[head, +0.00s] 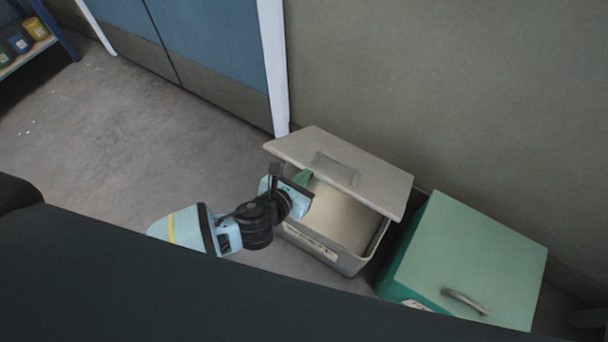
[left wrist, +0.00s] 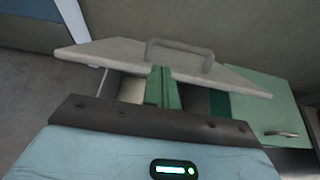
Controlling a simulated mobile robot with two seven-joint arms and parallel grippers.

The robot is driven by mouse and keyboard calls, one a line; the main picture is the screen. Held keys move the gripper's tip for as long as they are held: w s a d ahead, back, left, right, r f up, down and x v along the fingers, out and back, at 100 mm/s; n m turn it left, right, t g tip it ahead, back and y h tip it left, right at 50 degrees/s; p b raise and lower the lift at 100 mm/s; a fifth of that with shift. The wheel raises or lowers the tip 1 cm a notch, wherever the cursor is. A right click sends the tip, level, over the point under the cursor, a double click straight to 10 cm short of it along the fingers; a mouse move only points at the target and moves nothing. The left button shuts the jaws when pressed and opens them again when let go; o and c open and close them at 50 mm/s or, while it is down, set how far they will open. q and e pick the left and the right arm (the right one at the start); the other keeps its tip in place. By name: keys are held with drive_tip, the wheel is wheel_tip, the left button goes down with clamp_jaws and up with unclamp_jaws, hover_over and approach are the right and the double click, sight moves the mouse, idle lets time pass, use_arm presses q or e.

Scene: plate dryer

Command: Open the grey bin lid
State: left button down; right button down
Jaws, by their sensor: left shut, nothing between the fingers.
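The grey bin (head: 345,222) stands on the floor against the wall. Its grey lid (head: 372,172) is partly raised and tilted, with its far side toward the wall and the bin's inside showing below its front edge. The lid has a handle (head: 336,168) on top, which also shows in the left wrist view (left wrist: 180,53). My left gripper (head: 303,177) is shut and empty at the lid's front left edge. In the left wrist view its green fingers (left wrist: 162,88) reach to the lid's (left wrist: 110,50) near edge; contact is hard to tell. My right gripper is not in view.
A green bin (head: 475,258) with a closed lid and a metal handle stands just right of the grey bin. A shelf with jars (head: 20,42) is at the far left. The floor (head: 120,140) at the left is clear.

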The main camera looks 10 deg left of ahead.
sight(317, 169)
use_arm(q)
drive_tip(key=b+x, duration=0.2)
drive_tip(key=x, duration=0.5)
drive_tip(key=shift+f, duration=0.1)
drive_tip(key=shift+w, duration=0.15)
